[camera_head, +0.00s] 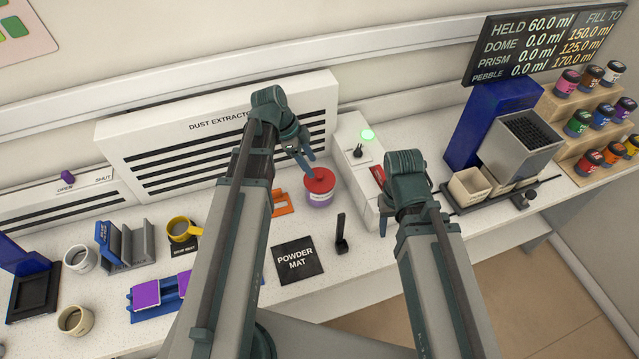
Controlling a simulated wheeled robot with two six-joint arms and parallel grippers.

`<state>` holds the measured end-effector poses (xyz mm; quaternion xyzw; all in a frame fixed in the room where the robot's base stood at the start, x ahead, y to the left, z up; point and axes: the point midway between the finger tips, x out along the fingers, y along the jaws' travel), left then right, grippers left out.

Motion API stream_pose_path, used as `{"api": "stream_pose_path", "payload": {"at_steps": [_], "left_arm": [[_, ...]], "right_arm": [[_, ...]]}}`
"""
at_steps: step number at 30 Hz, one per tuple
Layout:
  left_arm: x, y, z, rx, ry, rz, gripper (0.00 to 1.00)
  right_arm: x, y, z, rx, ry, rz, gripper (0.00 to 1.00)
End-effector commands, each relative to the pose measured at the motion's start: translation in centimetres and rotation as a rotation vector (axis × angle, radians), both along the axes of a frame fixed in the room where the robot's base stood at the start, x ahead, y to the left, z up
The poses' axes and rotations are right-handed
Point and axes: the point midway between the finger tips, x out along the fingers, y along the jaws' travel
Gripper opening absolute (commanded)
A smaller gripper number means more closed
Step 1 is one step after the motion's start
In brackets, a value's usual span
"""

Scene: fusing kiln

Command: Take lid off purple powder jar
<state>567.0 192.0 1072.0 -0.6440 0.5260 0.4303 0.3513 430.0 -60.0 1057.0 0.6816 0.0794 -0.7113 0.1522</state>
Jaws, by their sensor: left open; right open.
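The powder jar (320,199) stands upright on the bench right of centre. I cannot tell whether a fingertip touches the lid. My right gripper (384,228) is open, low beside the white control box, right of the jar. Its arm hides most of it.
The black powder mat (297,260) lies empty in front of the jar. The dust extractor (215,128) is behind. Mugs and purple blocks (146,294) are left; small colored jars (578,122) are far right.

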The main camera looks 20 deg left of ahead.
Motion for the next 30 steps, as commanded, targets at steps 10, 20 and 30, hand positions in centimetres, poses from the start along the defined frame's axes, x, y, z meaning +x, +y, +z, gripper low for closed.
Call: {"api": "stream_pose_path", "payload": {"at_steps": [10,20,30], "left_arm": [[0.5,-1.1,-2.5,0.000,0.000,-0.001,0.60],[0.7,-2.2,-4.7,0.000,-0.001,0.001,0.60],[0.7,-2.2,-4.6,0.000,0.000,0.001,0.29]], "right_arm": [[0.0,0.0,-2.5,-0.001,0.000,0.004,0.50],[0.0,0.0,-4.7,-0.001,0.000,0.003,0.50],[0.0,0.0,-4.6,-0.001,0.000,0.003,0.50]]}}
